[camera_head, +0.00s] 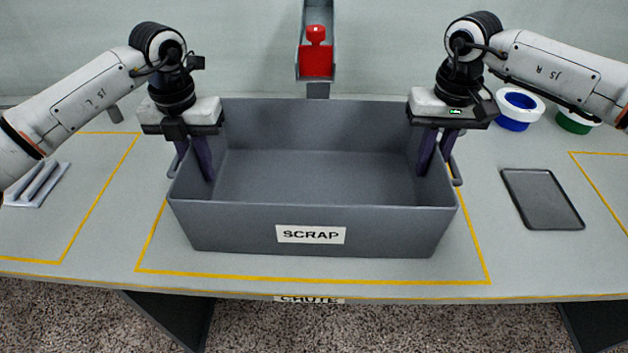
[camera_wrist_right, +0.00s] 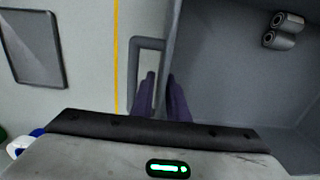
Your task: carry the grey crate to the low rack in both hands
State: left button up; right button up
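The grey crate (camera_head: 320,228), labelled SCRAP, stands upright over the yellow-outlined middle of the table. My left gripper (camera_head: 194,160) straddles its left wall, one finger inside and one outside at the side handle. My right gripper (camera_head: 436,155) does the same at the right wall. The right wrist view shows its fingers (camera_wrist_right: 164,90) close together, with the rim between them and the outer finger at the handle (camera_wrist_right: 134,60). Both look shut on the wall. Two grey cylinders (camera_wrist_right: 284,31) lie inside the crate, hidden from the head view. No low rack is recognisable.
A dark flat tray (camera_head: 543,200) lies right of the crate. Blue (camera_head: 516,110) and green (camera_head: 575,121) ringed containers stand behind it. A red piece (camera_head: 316,60) sits in a chute behind the crate. A small slotted grey holder (camera_head: 38,186) lies at the left.

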aim_at(191, 143)
pick_arm(q)
jog(key=shift+f, duration=0.5)
pick_arm(e)
jog(key=shift+f, duration=0.5)
pick_arm(q)
grip_shut()
pick_arm(e)
grip_shut()
jog(key=shift+r, duration=0.1)
